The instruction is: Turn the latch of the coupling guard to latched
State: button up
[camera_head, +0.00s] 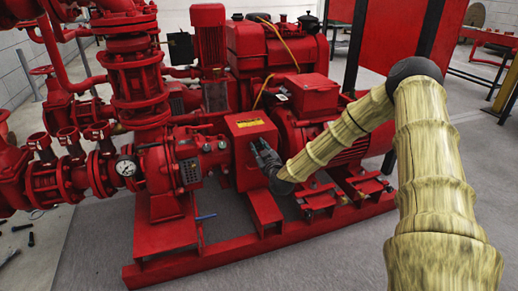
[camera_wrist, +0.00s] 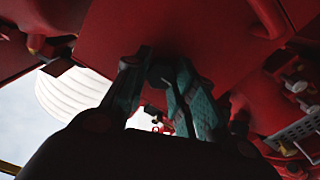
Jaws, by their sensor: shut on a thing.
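The coupling guard (camera_head: 247,124) is a red box with a yellow label on its sloped top, in the middle of the head view between pump and motor. In the wrist view its red face (camera_wrist: 195,35) fills the upper middle. My gripper (camera_head: 259,150) is at the guard's front face, reaching in from the right. In the wrist view its two teal fingers (camera_wrist: 158,76) are shut on a small dark piece at the face, which seems to be the latch (camera_wrist: 160,72). The fingers hide most of the latch, so its angle cannot be told.
A red pump with a pressure gauge (camera_head: 126,167) stands left of the guard. The red motor (camera_head: 335,140) stands right, under my arm. A yellow cable (camera_head: 262,90) runs above. The red base frame (camera_head: 265,245) lies below, with open grey floor in front.

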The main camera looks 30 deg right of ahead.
jog(key=m+p, duration=0.2)
jog(key=m, duration=0.2)
jog(key=shift+r+p, duration=0.15)
jog(key=shift+p, duration=0.25)
jog(key=m+p, duration=0.1)
jog(key=m, duration=0.3)
jog(key=shift+d+m+p, duration=0.15)
jog(key=shift+m+p, duration=0.15)
jog(key=m, duration=0.4)
jog(key=shift+s+d+f+m, duration=0.1)
jog(key=shift+f+m, duration=0.15)
jog(key=shift+m, duration=0.05)
jog(key=m, duration=0.4)
jog(key=shift+f, duration=0.1)
jog(key=shift+m, duration=0.3)
jog(key=o, duration=1)
jog(key=shift+d, duration=0.1)
jog(key=shift+o, duration=0.2)
